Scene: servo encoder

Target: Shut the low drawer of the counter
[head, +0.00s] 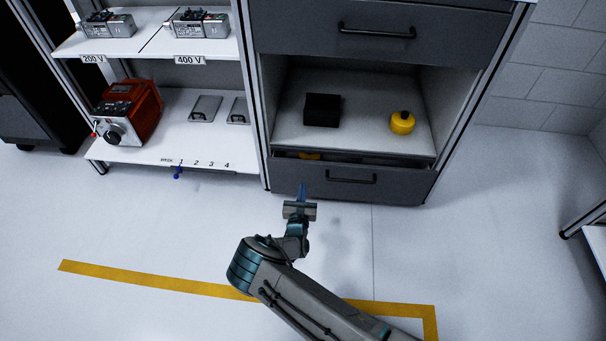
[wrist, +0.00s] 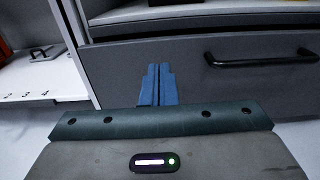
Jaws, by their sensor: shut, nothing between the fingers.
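The low drawer (head: 400,190) of the counter is dark grey with a black bar handle (head: 338,178). It stands slightly open, with a narrow gap above its front where something yellow shows inside. In the wrist view the drawer front (wrist: 190,65) fills the upper right, its handle (wrist: 262,60) to the right of my fingers. My gripper (head: 302,188) is shut and empty, its blue fingertips (wrist: 157,72) pointing at the left part of the drawer front. Whether they touch it I cannot tell.
Above the drawer, an open shelf (head: 360,135) holds a black box (head: 322,110) and a yellow round object (head: 402,122). A shut upper drawer (head: 290,30) is higher. White shelves with a red device (head: 128,108) stand left. The floor around is clear, with yellow tape (head: 150,278).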

